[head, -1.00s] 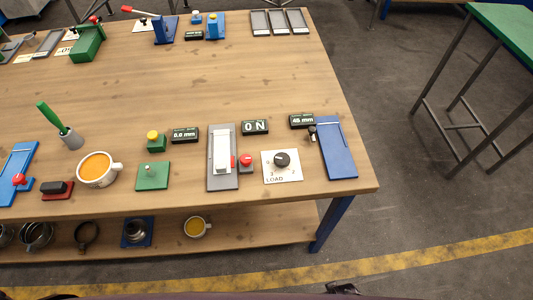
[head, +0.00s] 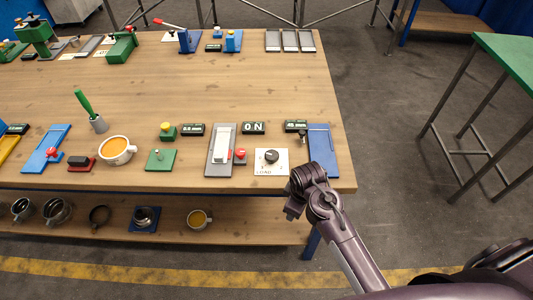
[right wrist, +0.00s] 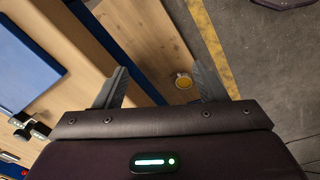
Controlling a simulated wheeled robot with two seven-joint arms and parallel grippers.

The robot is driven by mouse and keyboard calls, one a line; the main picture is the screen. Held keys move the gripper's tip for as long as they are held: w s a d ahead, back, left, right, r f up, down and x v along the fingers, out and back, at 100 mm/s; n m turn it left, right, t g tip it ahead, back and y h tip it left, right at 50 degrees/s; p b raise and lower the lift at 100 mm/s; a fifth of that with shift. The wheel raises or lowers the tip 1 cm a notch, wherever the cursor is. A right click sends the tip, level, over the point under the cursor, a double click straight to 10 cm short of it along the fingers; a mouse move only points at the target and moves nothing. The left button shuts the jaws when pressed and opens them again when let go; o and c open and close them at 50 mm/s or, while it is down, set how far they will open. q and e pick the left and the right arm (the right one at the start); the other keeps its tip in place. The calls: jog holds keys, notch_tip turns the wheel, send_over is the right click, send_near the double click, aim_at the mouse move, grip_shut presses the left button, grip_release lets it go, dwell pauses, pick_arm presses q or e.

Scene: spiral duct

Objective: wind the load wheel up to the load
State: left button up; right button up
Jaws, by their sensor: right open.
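The load wheel, a black knob (head: 271,156), sits on a white plate marked LOAD (head: 266,168) near the table's front edge, right of centre in the head view. A display reading "0 N" (head: 254,128) stands behind it. My right arm comes in from the lower right, with its end (head: 300,190) just in front of the table edge, right of and nearer than the load plate. In the right wrist view my right gripper (right wrist: 160,88) is open, its fingers wide apart with nothing between them. The knob is not visible there. My left gripper is not in view.
A blue plate (head: 322,150) lies right of the load plate. A grey stand with a white block (head: 220,145) and a red knob (head: 240,154) are to its left. A cup (head: 117,150) stands further left. The lower shelf (head: 250,225) holds rings and a cup.

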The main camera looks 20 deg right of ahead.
aim_at(272, 155)
jog(key=w+r+n, duration=0.2)
jog(key=w, duration=0.1)
jog(key=w+r+n, duration=0.3)
jog(key=w, duration=0.1)
jog(key=w+r+n+g, duration=0.1)
jog(key=w+r+n, duration=0.2)
jog(key=w, duration=0.1)
jog(key=shift+w+a, duration=0.2)
jog(key=shift+a, duration=0.2)
jog(key=w+r+n, duration=0.1)
jog(key=w+n, duration=0.1)
jog(key=w+a+r+n, duration=0.1)
jog(key=w+n, duration=0.1)
jog(key=w+r+n+g, duration=0.1)
jog(key=w+n, duration=0.1)
jog(key=shift+a, duration=0.25)
jog(key=shift+w+n+p, duration=0.2)
jog(key=shift+n+p, duration=0.1)
notch_tip(272, 155, down, 7)
jog(key=shift+f+p, duration=0.2)
jog(key=shift+p, duration=0.55)
jog(key=c, duration=1)
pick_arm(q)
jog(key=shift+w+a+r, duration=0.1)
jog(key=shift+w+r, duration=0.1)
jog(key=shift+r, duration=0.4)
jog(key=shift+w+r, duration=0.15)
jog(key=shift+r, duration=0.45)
